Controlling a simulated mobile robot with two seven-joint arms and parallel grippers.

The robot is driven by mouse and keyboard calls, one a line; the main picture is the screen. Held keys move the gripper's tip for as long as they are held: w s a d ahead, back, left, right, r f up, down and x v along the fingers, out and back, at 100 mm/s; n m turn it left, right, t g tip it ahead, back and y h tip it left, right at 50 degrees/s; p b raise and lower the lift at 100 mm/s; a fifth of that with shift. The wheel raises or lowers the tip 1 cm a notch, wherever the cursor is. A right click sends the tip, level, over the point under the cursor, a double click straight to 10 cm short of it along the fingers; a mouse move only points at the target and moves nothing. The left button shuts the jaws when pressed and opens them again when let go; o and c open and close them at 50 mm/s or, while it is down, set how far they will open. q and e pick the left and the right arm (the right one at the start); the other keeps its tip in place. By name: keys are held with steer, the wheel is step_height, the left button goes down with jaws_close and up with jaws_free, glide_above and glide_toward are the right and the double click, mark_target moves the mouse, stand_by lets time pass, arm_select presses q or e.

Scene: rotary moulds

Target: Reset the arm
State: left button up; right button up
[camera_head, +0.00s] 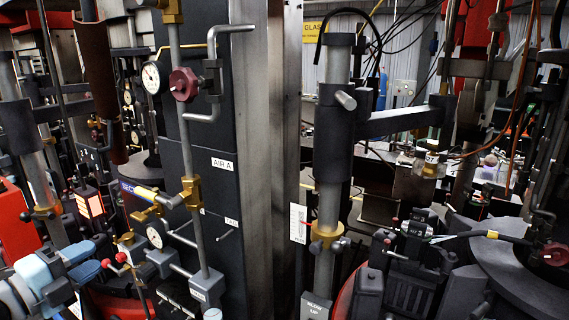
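My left arm comes in at the lower left corner in white and light blue. Its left gripper (86,261) points right, with two light blue fingers that look spread apart and nothing seen between them. It is near a lever with red knobs (113,263), which stands just to its right; I cannot tell whether they touch. My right arm and gripper are not in view.
A tall dark panel (215,125) with a red valve wheel (184,84), pipes and gauges stands centre left. A grey upright post (330,190) with a side arm stands right of it. Dark machinery (515,270) fills the lower right. A lit orange box (91,205) stands behind my gripper.

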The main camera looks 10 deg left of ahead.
arm_select(q)
steer(key=s+f+n+g+y+p, duration=0.15)
steer(key=f+n, duration=0.25)
steer(key=f, duration=0.4)
steer(key=s+f+n+y, duration=0.2)
steer(key=s+f+n, duration=0.15)
steer(key=f, duration=0.45)
steer(key=s+f+n+g+y, duration=0.15)
steer(key=f+n, duration=0.25)
steer(key=f, duration=0.4)
steer(key=s+d+f+n+g, duration=0.1)
steer(key=s+d+f+n, duration=0.1)
steer(key=d+f, duration=0.2)
steer(key=s+d+f+n+g+h+p, duration=0.1)
steer(key=s+d+f+n, duration=0.2)
steer(key=d, duration=0.7)
steer(key=s+d+f+n+h, duration=0.1)
steer(key=s+d+f+n, duration=0.1)
steer(key=d+f, duration=0.4)
steer(key=shift+s+d+f+n+g, duration=0.25)
steer(key=shift+s+d+n+g, duration=0.2)
steer(key=shift+d, duration=0.2)
steer(key=shift+o, duration=0.2)
